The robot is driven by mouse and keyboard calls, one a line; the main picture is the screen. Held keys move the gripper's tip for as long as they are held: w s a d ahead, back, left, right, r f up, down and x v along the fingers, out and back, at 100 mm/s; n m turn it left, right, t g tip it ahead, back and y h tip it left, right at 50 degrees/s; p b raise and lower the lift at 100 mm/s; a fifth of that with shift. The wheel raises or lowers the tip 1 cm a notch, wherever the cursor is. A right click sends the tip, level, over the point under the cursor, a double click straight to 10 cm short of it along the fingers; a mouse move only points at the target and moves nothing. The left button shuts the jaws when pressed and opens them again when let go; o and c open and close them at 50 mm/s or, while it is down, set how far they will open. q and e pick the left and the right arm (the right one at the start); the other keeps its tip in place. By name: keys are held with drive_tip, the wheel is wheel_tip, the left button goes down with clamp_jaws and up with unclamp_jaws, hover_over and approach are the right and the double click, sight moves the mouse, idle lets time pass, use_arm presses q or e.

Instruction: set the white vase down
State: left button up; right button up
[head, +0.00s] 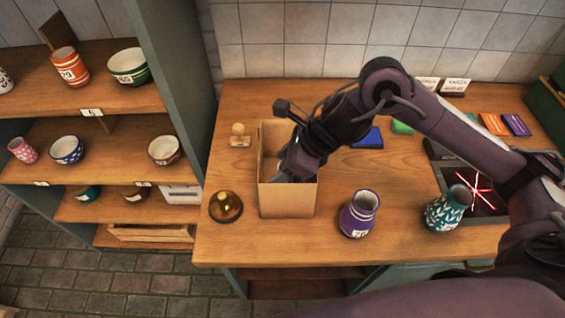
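No white vase shows clearly in the head view. My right gripper (291,166) reaches down into an open cardboard box (287,199) on the wooden counter. Its fingertips are hidden by the box wall, so I cannot tell whether it is open or shut, or whether it holds anything. A purple vase (358,216) with a white tag stands upright to the right of the box. A teal vase (449,210) with a white leaf pattern stands further right, beside a dark tray (445,179). My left gripper is not in view.
A brass bell (226,207) is left of the box, and a wooden stamp (239,136) behind the bell. Shelves (100,102) at left hold several bowls and cups. Coloured blocks (493,124) lie at the back.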

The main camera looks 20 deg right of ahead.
drive_tip(key=shift+r, duration=0.1)
drive_tip(key=shift+r+p, duration=0.2)
drive_tip(key=shift+p, duration=0.15)
drive_tip(key=v, duration=1.2)
drive_tip(key=shift+r, duration=0.4)
